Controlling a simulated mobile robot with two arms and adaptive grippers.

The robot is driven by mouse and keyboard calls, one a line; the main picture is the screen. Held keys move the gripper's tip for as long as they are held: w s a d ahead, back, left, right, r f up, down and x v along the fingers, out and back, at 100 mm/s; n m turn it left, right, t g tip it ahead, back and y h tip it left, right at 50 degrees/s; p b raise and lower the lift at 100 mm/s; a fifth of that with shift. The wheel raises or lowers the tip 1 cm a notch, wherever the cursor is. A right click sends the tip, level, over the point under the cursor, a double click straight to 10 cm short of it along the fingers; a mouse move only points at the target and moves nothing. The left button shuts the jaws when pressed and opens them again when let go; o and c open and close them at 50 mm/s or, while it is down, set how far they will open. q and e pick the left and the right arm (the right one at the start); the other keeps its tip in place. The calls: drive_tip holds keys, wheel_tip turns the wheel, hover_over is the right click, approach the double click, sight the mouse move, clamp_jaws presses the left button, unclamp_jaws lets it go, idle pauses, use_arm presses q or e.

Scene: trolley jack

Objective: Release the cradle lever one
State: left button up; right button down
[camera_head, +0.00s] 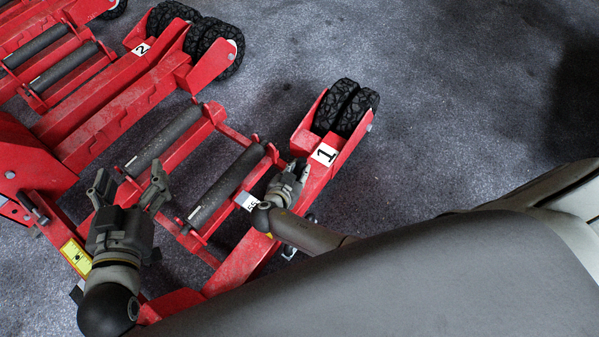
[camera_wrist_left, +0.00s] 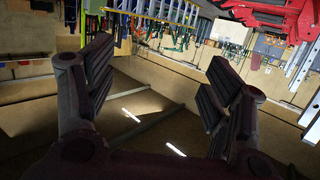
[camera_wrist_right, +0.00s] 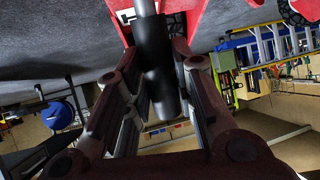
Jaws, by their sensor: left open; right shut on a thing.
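The red jack arm marked 1 (camera_head: 325,154) shows in the head view, with a dark roller cradle (camera_head: 228,185) beside it. My right gripper (camera_head: 290,178) is beside this arm, just below the number label. In the right wrist view, my right gripper (camera_wrist_right: 158,82) is shut on a black lever grip (camera_wrist_right: 153,45) on a grey rod that runs to the red frame. In the head view this lever is mostly hidden by the gripper.
A second red arm marked 2 (camera_head: 141,48) with its own rollers lies at the upper left. Black wheels (camera_head: 347,108) stand at the end of arm 1. The grey floor (camera_head: 460,110) to the right is clear. A yellow-labelled plate (camera_head: 76,257) is at the lower left.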

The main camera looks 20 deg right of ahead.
drive_tip(key=shift+s+a+f+t+h+b, duration=0.1)
drive_tip(key=shift+s+a+t+h+b, duration=0.3)
drive_tip(key=shift+b, duration=0.65)
drive_tip(key=shift+s+a+h+b, duration=0.15)
drive_tip(key=shift+a+h+b, duration=0.3)
drive_tip(key=shift+b, duration=0.45)
use_arm(q)
drive_tip(key=s+r+t+h, duration=0.2)
drive_tip(key=r+t, duration=0.4)
drive_tip(key=r, duration=0.2)
drive_tip(key=s+d+r+t+h, duration=0.1)
drive_tip(key=s+r+t+h, duration=0.1)
drive_tip(key=r+t, duration=0.3)
drive_tip(key=shift+s+r+t, duration=0.4)
drive_tip(key=shift+s+r, duration=0.4)
drive_tip(key=shift+r, duration=1.45)
use_arm(e)
drive_tip(key=shift+r+t, duration=0.2)
drive_tip(key=shift+t, duration=0.1)
drive_tip(key=c, duration=1.2)
unclamp_jaws()
drive_tip(key=shift+a, duration=0.1)
drive_tip(key=v, duration=0.7)
drive_tip(key=shift+s+a+r, duration=0.15)
